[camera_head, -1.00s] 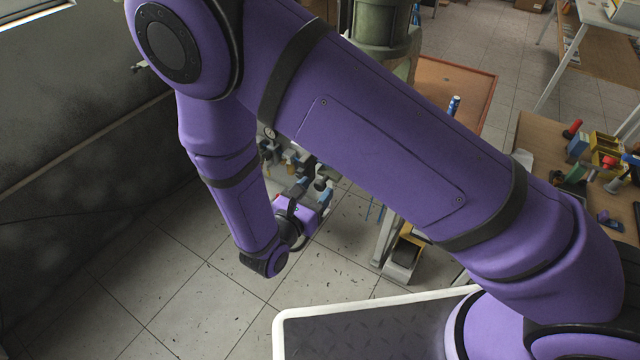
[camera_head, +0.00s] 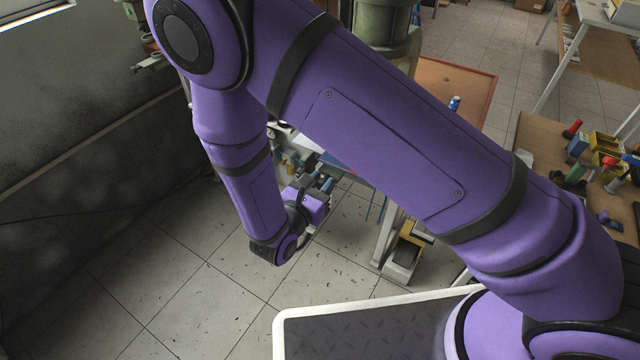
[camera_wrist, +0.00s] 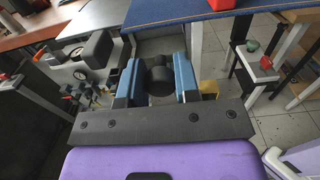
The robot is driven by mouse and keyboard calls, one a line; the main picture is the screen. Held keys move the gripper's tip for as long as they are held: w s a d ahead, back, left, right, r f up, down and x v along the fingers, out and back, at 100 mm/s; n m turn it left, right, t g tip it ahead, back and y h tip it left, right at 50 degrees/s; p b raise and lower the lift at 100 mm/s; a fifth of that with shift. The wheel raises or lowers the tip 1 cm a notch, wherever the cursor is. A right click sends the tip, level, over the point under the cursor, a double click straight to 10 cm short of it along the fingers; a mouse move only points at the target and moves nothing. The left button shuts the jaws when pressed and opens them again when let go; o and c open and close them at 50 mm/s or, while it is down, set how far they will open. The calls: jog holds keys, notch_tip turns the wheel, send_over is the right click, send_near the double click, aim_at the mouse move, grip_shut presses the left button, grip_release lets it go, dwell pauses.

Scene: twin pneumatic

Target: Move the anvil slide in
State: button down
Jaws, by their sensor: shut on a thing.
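In the wrist view my gripper (camera_wrist: 157,72) has two blue fingers closed on a dark round knob (camera_wrist: 160,84), which sits between them. I take this knob to be the handle of the anvil slide; the slide's body cannot be made out, as the fingers and the gripper's dark plate cover the area around it. In the head view my gripper (camera_head: 324,186) shows small at the end of my arm, low over the floor beside the machine, and what it holds cannot be made out there.
In the wrist view a dark block-shaped part (camera_wrist: 97,48), gauges and fittings are left of my gripper. A table with a blue mat (camera_wrist: 195,9) lies beyond it. In the head view a brown table (camera_head: 455,82) and a cluttered workbench (camera_head: 540,150) stand right. Floor is clear at lower left.

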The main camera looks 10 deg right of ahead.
jog(key=x, duration=0.8)
jog(key=shift+w, duration=0.15)
jog(key=c, duration=0.9)
grip_release()
jog(key=shift+o, duration=0.2)
jog(key=v, duration=1)
jog(key=shift+s+a, duration=0.2)
jog(key=shift+s, duration=0.15)
